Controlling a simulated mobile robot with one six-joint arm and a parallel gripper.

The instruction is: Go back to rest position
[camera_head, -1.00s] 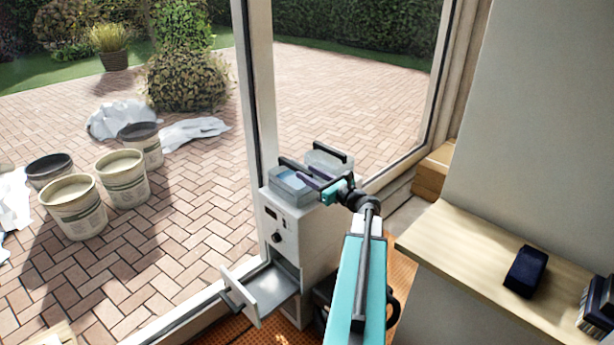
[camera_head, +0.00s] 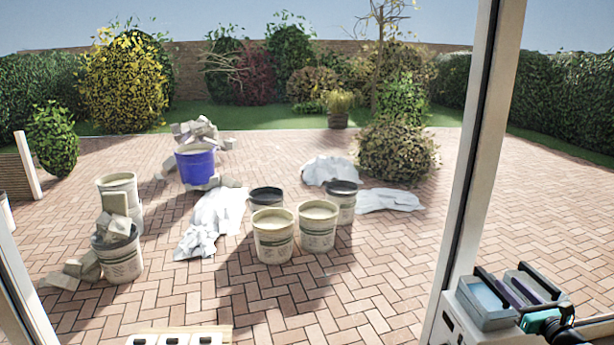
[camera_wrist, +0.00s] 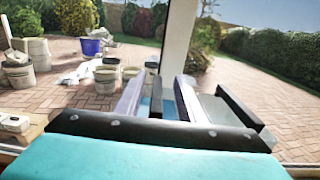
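My gripper (camera_head: 519,288) is at the bottom right of the head view, over the top of a white machine (camera_head: 462,318). Its two purple-grey fingers stand apart in the wrist view (camera_wrist: 159,92), with a gap between them, so it looks open. Whether the fingers touch either box cannot be told. Most of my arm is out of the head view.
A window frame post (camera_head: 480,150) stands left of the gripper. Outside, the brick paving (camera_head: 390,270) holds several buckets, including a blue bucket (camera_head: 196,165), plus white sheets (camera_head: 215,220) and rubble (camera_head: 85,268).

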